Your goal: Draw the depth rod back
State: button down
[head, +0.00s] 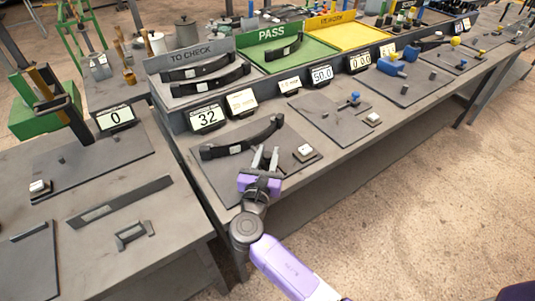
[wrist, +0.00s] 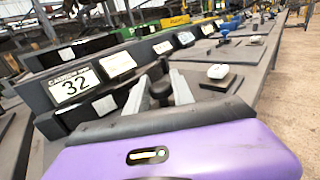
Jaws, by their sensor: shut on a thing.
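My gripper (head: 265,158) is over the dark plate (head: 222,178) at the front of the long bench, with its fingers pointing away from me. In the wrist view my gripper (wrist: 158,92) has its two grey fingers on either side of a small dark upright piece (wrist: 160,88), and is shut on it. This piece looks like the depth rod's end; its lower part is hidden by my gripper. A curved dark leaf spring (head: 240,140) with small pale labels lies just beyond the fingers. A display reading 32 (head: 207,118) stands behind; it also shows in the wrist view (wrist: 72,84).
A white button on a block (head: 304,151) sits just right of my gripper. Behind stand a grey TO CHECK tray (head: 190,55) holding dark springs, a green PASS tray (head: 310,52) and a yellow tray (head: 362,37). A second bench (head: 100,260) is at left; floor is clear at right.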

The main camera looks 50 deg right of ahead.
jog(key=s+p, duration=0.1)
jog(key=s+a, duration=0.1)
jog(key=shift+s+r+p, duration=0.15)
jog(key=shift+s+p, duration=0.2)
jog(key=shift+s, duration=0.4)
jog(key=shift+s+f, duration=0.1)
jog(key=shift+f, duration=0.1)
jog(key=c, duration=1.1)
grip_release()
jog(key=shift+s+a, duration=0.1)
jog(key=v, duration=0.7)
jog(key=shift+s+a+r+b, duration=0.1)
jog(key=shift+s+a+b, duration=0.05)
jog(key=shift+a+b, duration=0.25)
